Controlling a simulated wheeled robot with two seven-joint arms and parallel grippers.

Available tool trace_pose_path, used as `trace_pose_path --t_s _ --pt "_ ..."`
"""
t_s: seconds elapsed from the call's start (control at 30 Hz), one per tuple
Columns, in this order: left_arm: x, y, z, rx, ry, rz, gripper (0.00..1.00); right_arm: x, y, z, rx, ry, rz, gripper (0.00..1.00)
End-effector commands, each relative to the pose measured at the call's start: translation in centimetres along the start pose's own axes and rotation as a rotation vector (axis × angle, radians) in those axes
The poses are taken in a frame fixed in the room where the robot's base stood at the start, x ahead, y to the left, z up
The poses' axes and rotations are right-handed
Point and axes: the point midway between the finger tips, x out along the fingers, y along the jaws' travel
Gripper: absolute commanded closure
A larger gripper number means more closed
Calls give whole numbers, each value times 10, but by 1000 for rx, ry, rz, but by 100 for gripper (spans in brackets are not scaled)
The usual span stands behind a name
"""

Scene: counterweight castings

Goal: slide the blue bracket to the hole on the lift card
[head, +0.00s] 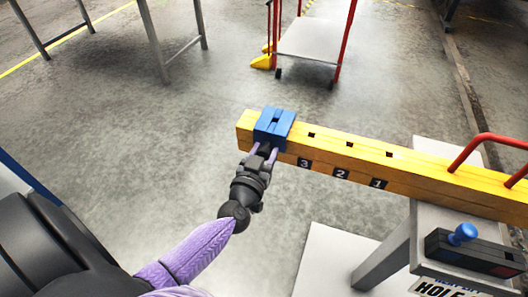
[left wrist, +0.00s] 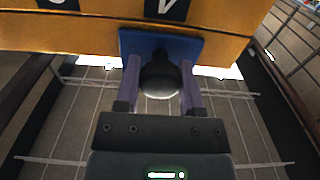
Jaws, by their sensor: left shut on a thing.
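The blue bracket (head: 274,127) sits over the yellow beam (head: 410,170) near its left end, left of the hole marked 3. My left gripper (head: 264,152) is at the bracket's near side. In the left wrist view its two purple fingers (left wrist: 160,80) are shut on the dark round knob (left wrist: 160,72) below the blue bracket plate (left wrist: 130,42). The beam's top has three visible square holes, with labels 3, 2 and 1 on its near face. A white card (head: 440,287) reads "HOLE" at the bottom right; its number is cut off. My right gripper is out of view.
A red handle (head: 490,140) arches over the beam's right part. A dark box with a blue knob (head: 463,233) stands on the grey stand (head: 425,222) near the card. A red-framed cart (head: 310,42) is behind on open floor.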

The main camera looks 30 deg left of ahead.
Motion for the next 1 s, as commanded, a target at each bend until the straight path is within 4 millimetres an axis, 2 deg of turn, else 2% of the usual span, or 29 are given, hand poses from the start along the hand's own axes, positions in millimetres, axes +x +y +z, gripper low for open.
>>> trace_pose_path --t_s 0.17,0.23,0.5,0.6,0.73,0.97,1.0 --pt "0 1 0 -1 -1 0 100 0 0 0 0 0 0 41" --pt "0 8 0 -4 -3 -1 100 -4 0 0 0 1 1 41" --pt "0 69 0 -5 -5 1 100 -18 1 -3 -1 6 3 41" --pt "0 84 1 -3 -4 2 100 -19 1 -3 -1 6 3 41" --pt "-1 91 1 -1 -4 3 100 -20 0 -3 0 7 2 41" --pt "-1 91 1 0 -3 2 100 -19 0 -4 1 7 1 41" --pt "-1 91 1 0 -3 2 49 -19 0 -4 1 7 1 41"
